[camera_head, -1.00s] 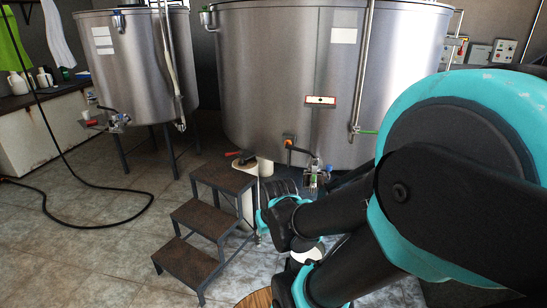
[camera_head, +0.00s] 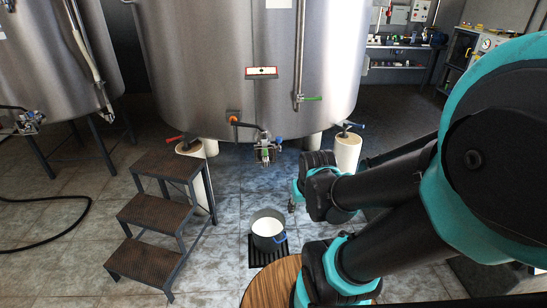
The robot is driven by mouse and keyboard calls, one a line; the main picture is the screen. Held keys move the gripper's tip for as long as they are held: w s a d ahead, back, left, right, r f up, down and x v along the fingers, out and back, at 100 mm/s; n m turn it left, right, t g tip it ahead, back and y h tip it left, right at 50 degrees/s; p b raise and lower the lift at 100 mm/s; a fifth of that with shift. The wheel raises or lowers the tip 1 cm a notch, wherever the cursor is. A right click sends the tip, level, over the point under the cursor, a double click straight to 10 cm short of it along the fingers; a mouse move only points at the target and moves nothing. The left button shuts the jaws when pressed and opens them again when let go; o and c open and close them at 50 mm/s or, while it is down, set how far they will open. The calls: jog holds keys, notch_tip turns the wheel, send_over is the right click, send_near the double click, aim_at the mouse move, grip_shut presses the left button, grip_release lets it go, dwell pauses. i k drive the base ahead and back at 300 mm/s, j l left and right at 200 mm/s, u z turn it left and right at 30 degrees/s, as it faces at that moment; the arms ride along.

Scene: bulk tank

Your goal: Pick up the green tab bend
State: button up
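I cannot make out a green tab bend for certain in the head view. A small green piece (camera_head: 312,99) sticks out at the foot of the vertical pipe on the large steel tank, but I cannot tell whether it is part of a bend. My arm fills the right side, its black and teal links reaching toward the middle. My gripper cannot be made out; the arm's own links may hide it.
A pot of white liquid (camera_head: 268,228) stands on a dark floor grate below the tank's outlet valve (camera_head: 266,150). Metal steps (camera_head: 152,213) stand left of it. A round wooden top (camera_head: 268,284) is in front. A bench with small items (camera_head: 400,42) stands at the back right.

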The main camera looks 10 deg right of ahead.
aim_at(265, 154)
jog(key=i+j+z, duration=0.15)
jog(key=j, duration=0.15)
jog(key=i+j+z, duration=0.15)
jog(key=j, duration=0.2)
jog(key=i+j+z, duration=0.15)
jog(key=j, duration=0.2)
jog(key=i+j+z, duration=0.15)
jog(key=j, duration=0.2)
jog(key=j+z, duration=0.15)
jog(key=j, duration=0.25)
jog(key=i, duration=0.05)
